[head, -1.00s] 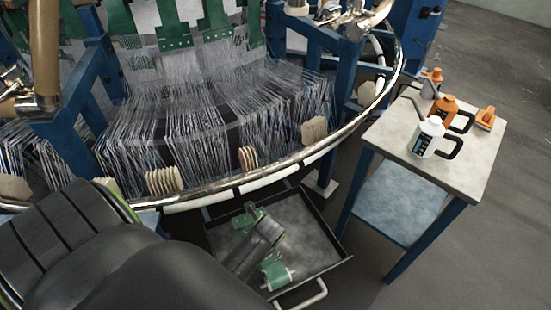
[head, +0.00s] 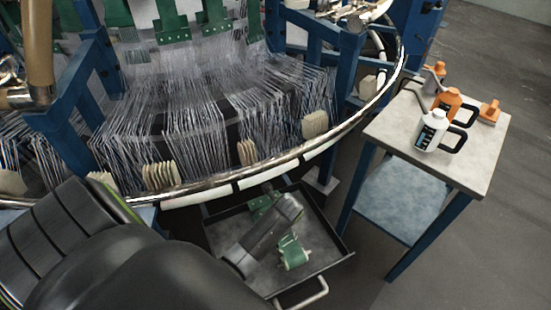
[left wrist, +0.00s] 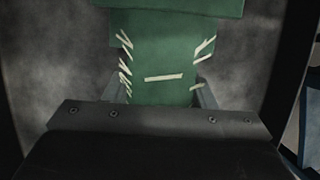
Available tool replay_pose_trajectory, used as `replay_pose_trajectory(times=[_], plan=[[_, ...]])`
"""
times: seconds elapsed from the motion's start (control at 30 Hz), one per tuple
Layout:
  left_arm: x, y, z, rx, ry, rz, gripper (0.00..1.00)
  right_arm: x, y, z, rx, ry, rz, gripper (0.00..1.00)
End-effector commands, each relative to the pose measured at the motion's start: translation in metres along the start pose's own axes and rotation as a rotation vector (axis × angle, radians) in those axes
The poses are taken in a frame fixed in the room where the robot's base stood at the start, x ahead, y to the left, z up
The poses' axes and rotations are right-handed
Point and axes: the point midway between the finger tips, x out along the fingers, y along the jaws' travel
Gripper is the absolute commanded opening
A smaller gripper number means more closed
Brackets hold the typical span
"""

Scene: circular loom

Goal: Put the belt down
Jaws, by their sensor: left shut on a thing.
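The green belt (head: 293,252) is in the black tray (head: 322,262) below the loom's rim. One green part shows on the near right side of my left gripper (head: 266,236), another beyond it; the gripper hides the middle. In the left wrist view the belt (left wrist: 160,52) shows pale stitches and runs between the fingers of my left gripper (left wrist: 160,96), which is shut on it. The grey tray floor lies behind the belt; I cannot tell whether they touch. My right gripper is not in view.
The circular loom's metal rim (head: 225,186) curves just above the tray. A side table (head: 462,176) at right holds a white jug (head: 431,132), an orange jug (head: 446,102) and other items. The tray's right side is bare. Open floor lies at far right.

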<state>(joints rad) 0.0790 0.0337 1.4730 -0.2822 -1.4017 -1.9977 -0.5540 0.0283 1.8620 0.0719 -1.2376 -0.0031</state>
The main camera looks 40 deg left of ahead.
Motion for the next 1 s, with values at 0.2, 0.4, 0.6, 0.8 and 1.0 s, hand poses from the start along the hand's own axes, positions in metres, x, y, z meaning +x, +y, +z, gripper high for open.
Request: replay_pose_trajectory(times=[0.2, 0.4, 0.6, 0.8, 1.0], plan=[[0.002, 0.000, -0.001, 0.000, 0.001, 0.000, 0.00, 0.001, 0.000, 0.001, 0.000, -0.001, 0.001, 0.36], [0.008, 0.000, -0.003, 0.001, 0.001, 0.000, 0.00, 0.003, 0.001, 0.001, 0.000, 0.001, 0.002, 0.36], [0.012, 0.001, -0.005, 0.000, 0.003, 0.001, 0.00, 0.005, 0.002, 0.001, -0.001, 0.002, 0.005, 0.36], [0.014, 0.003, -0.007, 0.001, 0.006, 0.007, 0.72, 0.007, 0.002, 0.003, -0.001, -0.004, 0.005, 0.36], [0.015, 0.005, -0.008, 0.001, 0.009, 0.012, 0.72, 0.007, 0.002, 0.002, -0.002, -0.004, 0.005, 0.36]])
